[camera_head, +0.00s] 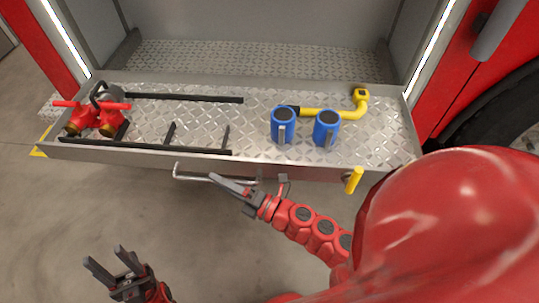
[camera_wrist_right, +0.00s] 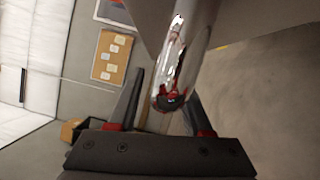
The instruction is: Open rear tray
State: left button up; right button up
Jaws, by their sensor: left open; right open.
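The rear tray (camera_head: 250,163) is a metal diamond-plate tray at the red vehicle's compartment, its front lip facing me. A thin silver handle (camera_head: 190,179) runs along below the lip, left of centre. My right gripper (camera_head: 228,184) is at the handle's right part, jaws open. In the right wrist view a shiny metal bar (camera_wrist_right: 187,50) reaches in between the spread fingers (camera_wrist_right: 160,105), and no grip on it shows. Part of the handle is hidden behind the gripper. My left gripper (camera_head: 107,256) is open and empty, low on the left, away from the tray.
On the tray stand two blue cylinders (camera_head: 283,126), a yellow angled pipe (camera_head: 330,112), a red-and-brass fitting (camera_head: 95,117) and black rails (camera_head: 185,97). A yellow post (camera_head: 353,180) stands at the lip's right. The floor in front is clear.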

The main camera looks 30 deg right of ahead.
jog(key=p+v, duration=0.4)
jog(key=v, duration=1.2)
jog(key=shift+s, duration=0.2)
